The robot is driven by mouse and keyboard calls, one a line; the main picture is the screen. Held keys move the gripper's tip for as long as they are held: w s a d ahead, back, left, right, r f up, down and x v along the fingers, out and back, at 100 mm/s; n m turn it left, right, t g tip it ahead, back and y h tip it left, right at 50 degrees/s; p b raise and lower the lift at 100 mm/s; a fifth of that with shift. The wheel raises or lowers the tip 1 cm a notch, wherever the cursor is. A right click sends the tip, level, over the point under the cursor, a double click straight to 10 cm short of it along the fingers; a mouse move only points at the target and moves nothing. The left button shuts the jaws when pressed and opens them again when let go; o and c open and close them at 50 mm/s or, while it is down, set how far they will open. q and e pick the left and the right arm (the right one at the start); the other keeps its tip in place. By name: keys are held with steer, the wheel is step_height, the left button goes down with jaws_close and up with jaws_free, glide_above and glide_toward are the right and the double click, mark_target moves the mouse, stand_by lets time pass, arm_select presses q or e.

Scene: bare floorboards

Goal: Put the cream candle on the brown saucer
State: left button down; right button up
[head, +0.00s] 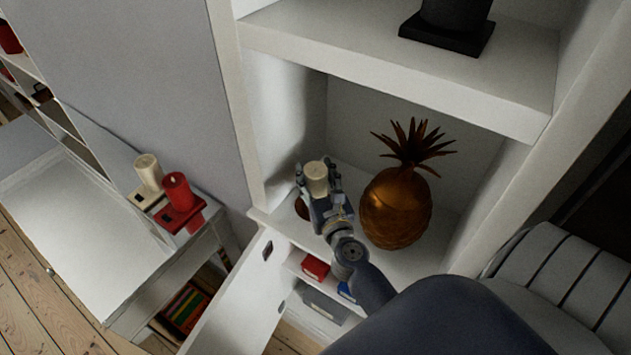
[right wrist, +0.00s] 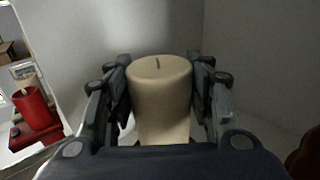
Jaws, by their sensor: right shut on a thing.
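The cream candle (head: 316,176) is upright between the fingers of my right gripper (head: 318,171), inside the shelf niche. In the right wrist view the candle (right wrist: 160,98) has a dark wick, and a finger presses each side of it. The brown saucer (head: 302,208) is on the shelf, just left of and partly behind my right gripper, so only part of it shows. I cannot tell whether the candle's base touches anything, as the hand hides it. My left gripper is out of view.
A bronze pineapple ornament (head: 397,208) stands close to the right of my gripper. An upper shelf (head: 400,62) overhangs the niche. A cabinet door (head: 240,297) hangs open below. Another cream candle (head: 148,172) and a red candle (head: 178,191) stand on a side table at left.

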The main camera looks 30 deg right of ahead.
mark_target(319, 194)
step_height(319, 194, down, 4)
steer(key=shift+w+r+b, duration=0.15)
steer(key=shift+r+b, duration=0.1)
steer(key=shift+b, duration=0.7)
steer(key=shift+f, duration=0.1)
steer(key=o, duration=1.3)
steer(key=shift+c, duration=0.2)
